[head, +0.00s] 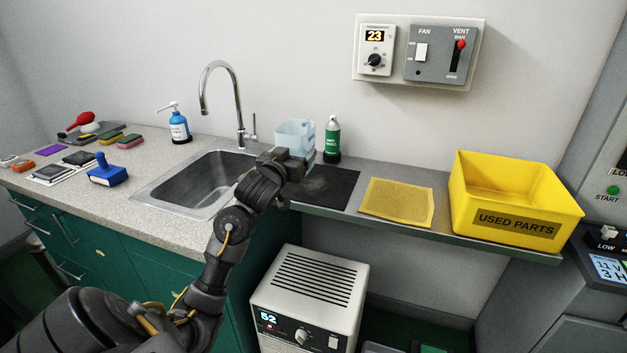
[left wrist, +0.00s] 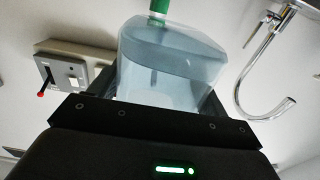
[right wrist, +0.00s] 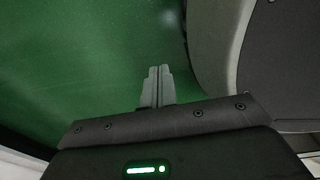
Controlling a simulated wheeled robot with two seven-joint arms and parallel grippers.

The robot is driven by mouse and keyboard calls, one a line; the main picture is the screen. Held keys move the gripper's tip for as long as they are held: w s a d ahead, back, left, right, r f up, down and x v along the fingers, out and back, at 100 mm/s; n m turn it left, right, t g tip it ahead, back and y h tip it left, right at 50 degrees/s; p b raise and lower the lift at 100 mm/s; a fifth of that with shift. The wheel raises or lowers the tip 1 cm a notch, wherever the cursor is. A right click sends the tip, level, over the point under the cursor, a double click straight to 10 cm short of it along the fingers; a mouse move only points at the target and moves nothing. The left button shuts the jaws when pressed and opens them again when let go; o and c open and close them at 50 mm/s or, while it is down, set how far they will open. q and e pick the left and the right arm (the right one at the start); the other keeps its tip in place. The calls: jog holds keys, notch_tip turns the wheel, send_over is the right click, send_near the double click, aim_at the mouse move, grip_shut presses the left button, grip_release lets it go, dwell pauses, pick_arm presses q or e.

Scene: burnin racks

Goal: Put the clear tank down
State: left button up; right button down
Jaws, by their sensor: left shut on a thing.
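The clear tank (head: 296,132) is a pale bluish, see-through box with an open top. My left gripper (head: 287,156) is shut on it, in front of the wall between the sink and the green bottle. The left wrist view shows the tank (left wrist: 170,65) upright between the fingers of my left gripper (left wrist: 160,95). The arm hides the tank's lower part, so I cannot tell whether it touches the counter. My right gripper (right wrist: 157,87) shows only in the right wrist view, its fingers together and empty above a green floor.
A black mat (head: 335,187) lies right of the sink (head: 205,180). A green bottle (head: 332,140) stands close beside the tank. The faucet (head: 240,105) rises to its left. Further right are a yellow cloth (head: 397,202) and a yellow bin (head: 510,200).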

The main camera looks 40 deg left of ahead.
pick_arm(q)
jog(key=w, duration=0.1)
jog(key=w+f, duration=0.1)
jog(key=w, duration=0.1)
jog(key=w+f, duration=0.1)
jog(key=shift+w+a+f, duration=0.1)
jog(key=shift+w+a, duration=0.25)
jog(key=shift+w, duration=0.05)
jog(key=w+f, duration=0.3)
jog(key=w+a+f, duration=0.1)
jog(key=f, duration=0.1)
jog(key=shift+w+f, duration=0.1)
jog(key=shift+w, duration=0.05)
jog(key=shift+w+f, duration=0.2)
jog(key=shift+f, duration=1.65)
jog(key=o, duration=1.1)
jog(key=shift+f, duration=0.1)
